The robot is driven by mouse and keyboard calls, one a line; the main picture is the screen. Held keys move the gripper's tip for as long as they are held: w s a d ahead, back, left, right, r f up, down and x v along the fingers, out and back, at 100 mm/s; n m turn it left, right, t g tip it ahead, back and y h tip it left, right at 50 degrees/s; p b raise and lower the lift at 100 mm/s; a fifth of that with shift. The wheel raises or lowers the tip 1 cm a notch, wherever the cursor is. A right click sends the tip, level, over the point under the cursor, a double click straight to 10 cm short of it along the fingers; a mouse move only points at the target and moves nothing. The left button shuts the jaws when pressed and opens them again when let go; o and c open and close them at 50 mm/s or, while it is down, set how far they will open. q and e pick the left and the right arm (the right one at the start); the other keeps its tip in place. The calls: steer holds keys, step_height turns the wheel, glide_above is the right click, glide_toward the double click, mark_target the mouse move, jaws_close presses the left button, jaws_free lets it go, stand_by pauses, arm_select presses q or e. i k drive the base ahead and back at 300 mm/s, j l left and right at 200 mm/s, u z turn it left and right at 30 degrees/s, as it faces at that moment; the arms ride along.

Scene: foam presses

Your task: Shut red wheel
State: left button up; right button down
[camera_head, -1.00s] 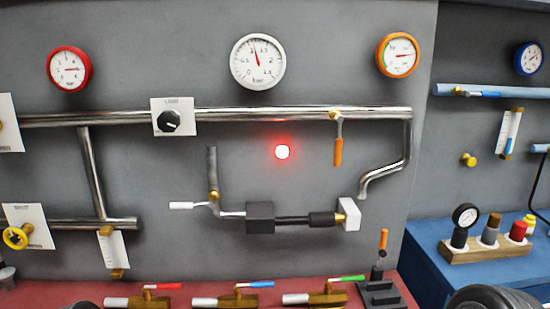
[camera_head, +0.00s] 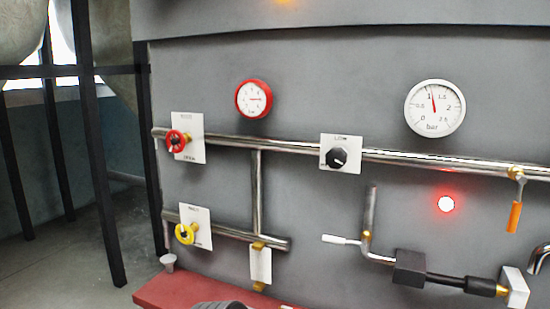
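The red wheel (camera_head: 177,141) is a small red handwheel in front of a white plate (camera_head: 190,138), on the upper pipe near its left end. A yellow wheel (camera_head: 185,234) sits below it on the lower pipe, in front of another white plate. A red-rimmed gauge (camera_head: 254,99) is up and to the right of the red wheel. Neither gripper can be made out. A dark rounded shape at the bottom edge may be part of my own arm. Nothing touches the red wheel.
A black knob (camera_head: 337,158), a white gauge (camera_head: 435,108), a lit red lamp (camera_head: 446,204) and an orange-handled valve (camera_head: 514,217) are on the panel to the right. A red ledge (camera_head: 165,290) runs below. Dark posts (camera_head: 100,170) stand at the left.

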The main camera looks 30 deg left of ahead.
mark_target(175, 141)
steer(key=u, duration=1.55)
